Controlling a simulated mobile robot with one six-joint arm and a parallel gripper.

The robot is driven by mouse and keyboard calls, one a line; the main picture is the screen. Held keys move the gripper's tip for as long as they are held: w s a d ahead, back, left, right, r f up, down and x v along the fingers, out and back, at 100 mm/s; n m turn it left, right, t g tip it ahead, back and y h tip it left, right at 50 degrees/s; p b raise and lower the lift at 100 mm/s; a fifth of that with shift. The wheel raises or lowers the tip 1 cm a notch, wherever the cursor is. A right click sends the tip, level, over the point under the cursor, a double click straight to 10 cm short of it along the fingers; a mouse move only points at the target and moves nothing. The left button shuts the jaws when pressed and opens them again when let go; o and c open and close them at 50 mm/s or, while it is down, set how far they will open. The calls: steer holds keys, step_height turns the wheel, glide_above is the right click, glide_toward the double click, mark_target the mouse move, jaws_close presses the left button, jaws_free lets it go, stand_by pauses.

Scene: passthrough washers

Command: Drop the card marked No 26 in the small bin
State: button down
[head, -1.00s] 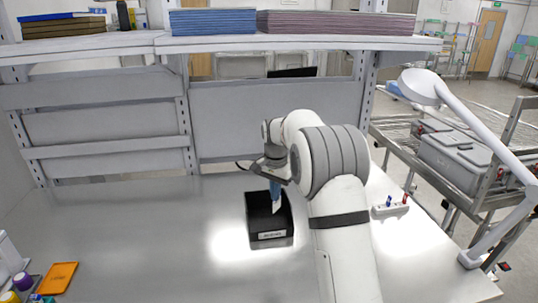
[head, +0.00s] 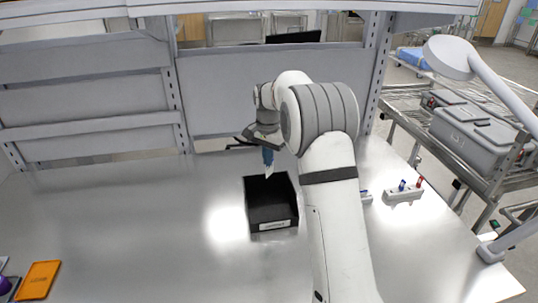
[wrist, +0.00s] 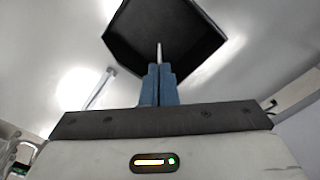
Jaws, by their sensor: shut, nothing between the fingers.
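The small bin (head: 285,213) is a black open box with a pale label on its front, standing on the metal bench. It also shows in the wrist view (wrist: 122,38), beyond the fingertips. My gripper (head: 268,172) has blue fingers pointing down over the bin's back part. In the wrist view my gripper (wrist: 159,68) is shut. A thin pale sliver shows at its tips; I cannot tell what it is. No card marked No 26 can be made out, and the bin's inside is too dark to read.
An orange flat piece (head: 38,281) lies at the bench's left front, its marking unreadable. A small white rack (head: 403,194) with blue and red items stands right of my arm. A white lamp (head: 449,57) overhangs the right side.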

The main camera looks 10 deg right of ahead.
step_height(320, 180, down, 5)
steer(key=b, duration=0.3)
steer(key=shift+s+f, duration=0.1)
steer(key=shift+f, duration=0.05)
steer(key=c, duration=2.2)
jaws_free()
steer(key=c, duration=1.6)
jaws_free()
steer(key=shift+o, duration=0.3)
steer(key=o, duration=0.4)
steer(key=shift+r+p, duration=1.95)
steer(key=shift+r, duration=1.1)
